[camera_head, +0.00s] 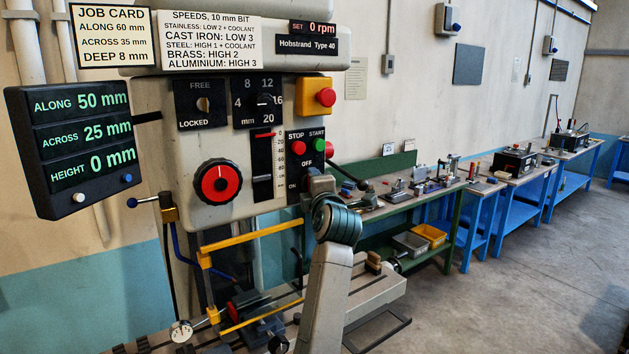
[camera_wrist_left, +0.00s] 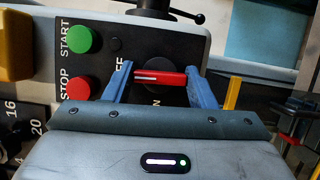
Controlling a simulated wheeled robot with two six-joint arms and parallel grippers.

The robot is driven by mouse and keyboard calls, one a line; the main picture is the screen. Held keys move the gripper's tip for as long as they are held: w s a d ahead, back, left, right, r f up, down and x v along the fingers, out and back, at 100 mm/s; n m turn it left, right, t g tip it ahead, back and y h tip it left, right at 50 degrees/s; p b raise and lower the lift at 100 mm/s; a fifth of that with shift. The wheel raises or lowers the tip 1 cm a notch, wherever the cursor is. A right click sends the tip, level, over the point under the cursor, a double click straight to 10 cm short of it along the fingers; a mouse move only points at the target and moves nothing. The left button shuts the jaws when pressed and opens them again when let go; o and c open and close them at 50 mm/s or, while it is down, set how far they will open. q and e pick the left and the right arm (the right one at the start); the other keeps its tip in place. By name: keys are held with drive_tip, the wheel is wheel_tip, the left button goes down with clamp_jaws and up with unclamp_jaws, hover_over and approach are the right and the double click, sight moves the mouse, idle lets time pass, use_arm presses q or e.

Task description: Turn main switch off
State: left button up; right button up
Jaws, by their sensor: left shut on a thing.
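The main switch (camera_wrist_left: 160,77) is a red bar handle with a white line on a dark round base, on the black panel below the START and STOP buttons. My left gripper (camera_wrist_left: 159,69) is shut on the handle, its blue fingers at the two ends. The white line is at the end beside the partly covered OFF label (camera_wrist_left: 122,68); the ON label (camera_wrist_left: 157,104) lies to the side of the handle. In the head view, my left wrist (camera_head: 318,184) hides the switch, while the ON label (camera_head: 293,186) shows beside it. My right gripper is out of view.
The green START button (camera_wrist_left: 81,40) and red STOP button (camera_wrist_left: 78,88) are close to the gripper. A red-tipped yellow box (camera_head: 314,96) is above the panel. The speed display (camera_head: 313,28) reads 0 rpm. A black lever (camera_head: 345,175) juts out just right of my wrist.

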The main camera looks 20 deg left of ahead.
use_arm(q)
drive_tip(key=shift+f+m, duration=0.1)
drive_tip(key=shift+m, duration=0.3)
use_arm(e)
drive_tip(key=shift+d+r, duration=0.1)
use_arm(q)
drive_tip(key=o, duration=1)
use_arm(e)
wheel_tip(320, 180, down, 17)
drive_tip(key=b, duration=1.7)
use_arm(q)
drive_tip(key=shift+b+v, duration=5.4)
drive_tip(key=shift+b, duration=0.6)
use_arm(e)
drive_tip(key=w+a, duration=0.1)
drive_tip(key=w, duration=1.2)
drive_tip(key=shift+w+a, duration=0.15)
